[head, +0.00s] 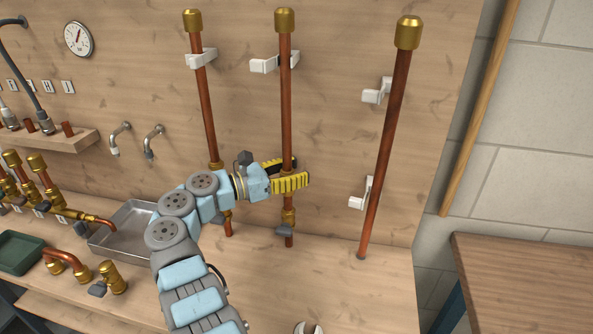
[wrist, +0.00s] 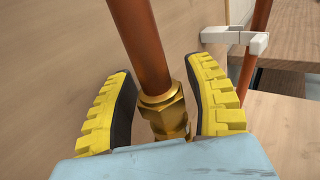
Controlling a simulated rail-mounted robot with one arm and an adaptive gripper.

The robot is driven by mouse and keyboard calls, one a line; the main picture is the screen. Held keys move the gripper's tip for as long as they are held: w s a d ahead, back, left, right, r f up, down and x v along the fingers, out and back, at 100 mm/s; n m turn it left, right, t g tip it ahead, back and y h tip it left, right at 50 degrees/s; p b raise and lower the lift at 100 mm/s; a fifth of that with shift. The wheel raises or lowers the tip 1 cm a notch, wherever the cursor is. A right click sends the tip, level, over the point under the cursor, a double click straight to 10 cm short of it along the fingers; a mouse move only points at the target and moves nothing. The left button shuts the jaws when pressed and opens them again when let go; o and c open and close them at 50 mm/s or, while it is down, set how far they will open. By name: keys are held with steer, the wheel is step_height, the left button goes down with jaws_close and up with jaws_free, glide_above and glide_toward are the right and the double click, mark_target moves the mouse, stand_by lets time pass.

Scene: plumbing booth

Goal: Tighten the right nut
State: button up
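The right nut is a brass hex nut (wrist: 163,110) around a copper pipe (wrist: 143,40) in the wrist view. My gripper (wrist: 160,65) has one yellow-ribbed finger on each side of the pipe and nut. A gap shows between the left finger and the nut, and a narrower one on the right, so the gripper is open. In the head view my gripper (head: 296,172) reaches around the middle pipe (head: 287,110), just above a brass fitting (head: 288,215). The near finger hides part of the pipe there.
The left pipe (head: 205,105) has its own brass nut (head: 215,165) close to my wrist. The right pipe (head: 386,140) leans beside white clips (head: 377,92). A metal tray (head: 125,215), brass elbows and a wrench head (head: 308,328) are on the bench. The bench's right front is mostly clear.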

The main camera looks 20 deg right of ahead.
steer(key=shift+s+d, duration=0.1)
steer(key=shift+d, duration=0.15)
stand_by(0.3)
steer(key=n+t+p, duration=0.1)
steer(key=t+p, duration=0.1)
steer(key=p, duration=0.3)
steer(key=shift+d+n+t, duration=0.1)
steer(key=shift+n+t, duration=0.3)
steer(key=shift+w+n+t+y+p, duration=0.35)
steer(key=shift+t+p, duration=0.25)
steer(key=shift+p, duration=0.45)
steer(key=shift+n+t+p, duration=0.45)
steer(key=shift+t+p, duration=0.15)
steer(key=shift+p, duration=0.25)
steer(key=shift+w+a+n+t+y+p, duration=0.2)
steer(key=shift+n+t+y+p, duration=0.2)
steer(key=shift+t+p, duration=0.35)
steer(key=n+t+y+p, duration=0.1)
steer(key=t+p, duration=0.1)
steer(key=p, duration=0.1)
steer(key=shift+w+n+p, duration=0.1)
steer(key=shift+n+p, duration=0.25)
steer(key=shift+n, duration=0.05)
